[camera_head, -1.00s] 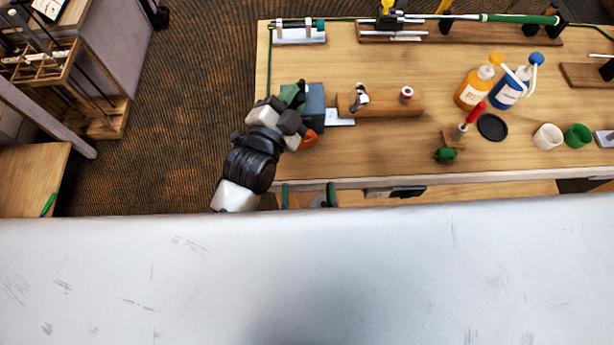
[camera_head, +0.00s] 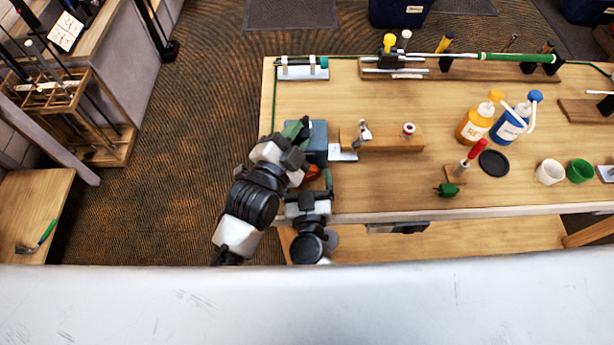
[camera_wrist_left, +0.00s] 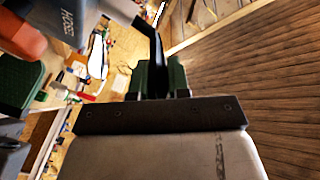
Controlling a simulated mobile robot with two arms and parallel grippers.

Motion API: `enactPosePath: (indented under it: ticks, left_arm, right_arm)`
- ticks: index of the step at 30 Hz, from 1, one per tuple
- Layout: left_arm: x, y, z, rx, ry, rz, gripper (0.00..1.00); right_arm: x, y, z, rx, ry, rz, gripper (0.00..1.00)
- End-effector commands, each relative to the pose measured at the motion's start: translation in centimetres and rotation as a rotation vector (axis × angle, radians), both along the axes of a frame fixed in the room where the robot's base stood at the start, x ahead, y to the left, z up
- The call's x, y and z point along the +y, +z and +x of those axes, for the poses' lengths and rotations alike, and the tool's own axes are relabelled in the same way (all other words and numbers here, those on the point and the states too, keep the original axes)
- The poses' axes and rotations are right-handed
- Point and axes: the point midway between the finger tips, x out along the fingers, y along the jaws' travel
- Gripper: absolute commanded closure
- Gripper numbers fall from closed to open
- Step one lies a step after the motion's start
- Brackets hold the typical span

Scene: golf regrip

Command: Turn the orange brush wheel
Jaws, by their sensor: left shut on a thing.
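The orange brush wheel (camera_head: 312,171) sits low beside a blue-grey block (camera_head: 317,140) at the bench's left end. It is partly hidden by my arms. In the left wrist view an orange part (camera_wrist_left: 24,38) shows at the upper left, beside the grey block with white lettering. My left gripper (camera_head: 298,130) is at the block's left side. In the left wrist view its green fingers (camera_wrist_left: 160,78) are closed around a thin black bar (camera_wrist_left: 150,42). My right gripper (camera_head: 308,188) is below the wheel; one green finger stands at its right edge, the other is hidden.
A wooden block with a small clamp (camera_head: 390,139) lies right of the grey block. Orange (camera_head: 474,123) and blue (camera_head: 510,124) bottles, a black disc (camera_head: 493,162) and cups stand further right. A club with a green grip lies along the back.

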Motion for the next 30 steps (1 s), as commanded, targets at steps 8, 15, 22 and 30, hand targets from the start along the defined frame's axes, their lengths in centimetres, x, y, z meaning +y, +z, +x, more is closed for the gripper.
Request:
enactPosePath:
  ticks: [8,15,22,30]
  left_arm:
    - [-0.02,-0.15,-0.02,0.004,-0.001,0.001,1.0]
    - [-0.02,-0.15,-0.02,0.004,-0.001,0.001,1.0]
    - [-0.02,-0.15,-0.02,0.004,-0.001,0.001,1.0]
    - [-0.02,-0.15,-0.02,0.004,-0.001,0.001,1.0]
  right_arm:
    - [0.01,-0.01,0.43,0.0,0.0,-0.001,0.14]
    - [0.0,-0.01,0.4,0.0,0.0,0.0,0.4]
    - [0.01,-0.01,0.39,0.0,0.001,0.004,0.63]
    - [0.01,-0.07,0.34,0.002,0.001,0.184,0.63]
